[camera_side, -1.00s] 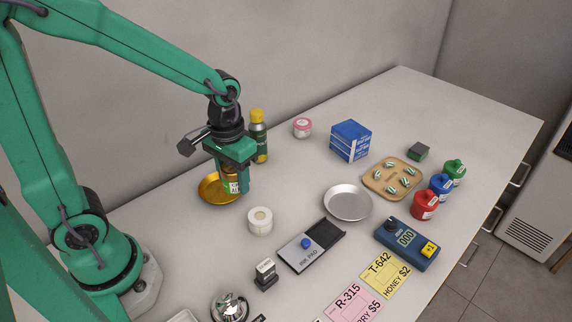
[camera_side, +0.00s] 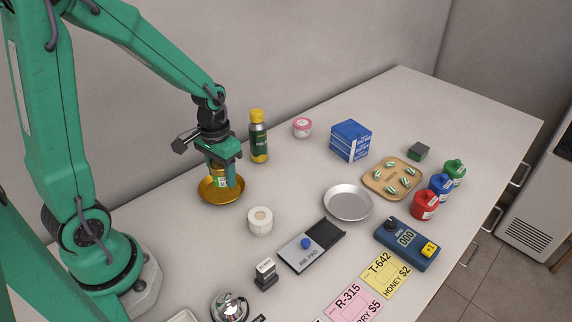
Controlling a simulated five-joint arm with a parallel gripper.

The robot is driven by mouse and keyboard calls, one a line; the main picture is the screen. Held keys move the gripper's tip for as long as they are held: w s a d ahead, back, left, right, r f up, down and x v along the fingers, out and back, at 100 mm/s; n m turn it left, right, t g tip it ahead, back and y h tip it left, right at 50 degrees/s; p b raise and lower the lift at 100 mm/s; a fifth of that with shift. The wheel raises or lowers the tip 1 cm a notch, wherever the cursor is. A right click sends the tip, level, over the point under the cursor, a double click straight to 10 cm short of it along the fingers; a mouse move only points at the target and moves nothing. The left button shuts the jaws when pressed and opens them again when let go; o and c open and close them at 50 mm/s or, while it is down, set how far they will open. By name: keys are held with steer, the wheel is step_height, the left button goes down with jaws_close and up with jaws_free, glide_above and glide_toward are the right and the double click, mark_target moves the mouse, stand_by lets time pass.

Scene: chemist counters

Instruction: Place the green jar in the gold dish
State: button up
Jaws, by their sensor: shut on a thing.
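My gripper (camera_side: 228,178) points down at the left of the counter, over the gold dish (camera_side: 213,201). It is shut on a small jar, which I take to be the green jar (camera_side: 218,176). A pale label with green marks shows between the fingers; the rest is largely hidden by them. The jar appears upright, within the outline of the dish. I cannot tell whether its base touches the dish. The round gold dish lies flat on the counter, its back partly hidden by the jar and gripper.
A dark green bottle with a yellow cap (camera_side: 258,137) stands close behind my gripper. A silver dish (camera_side: 348,203) lies right. Red (camera_side: 424,206), blue (camera_side: 440,186) and green (camera_side: 456,172) containers stand farther right.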

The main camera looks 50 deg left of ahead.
mark_target(222, 191)
steer(key=a+f, duration=0.1)
steer(key=w+a+f, duration=0.1)
steer(key=a, duration=0.1)
steer(key=shift+a+f, duration=0.1)
steer(key=shift+a, duration=0.1)
steer(key=shift+f, duration=2)
steer(key=shift+f, duration=0.1)
steer(key=o, duration=1)
steer(key=shift+r, duration=6.15)
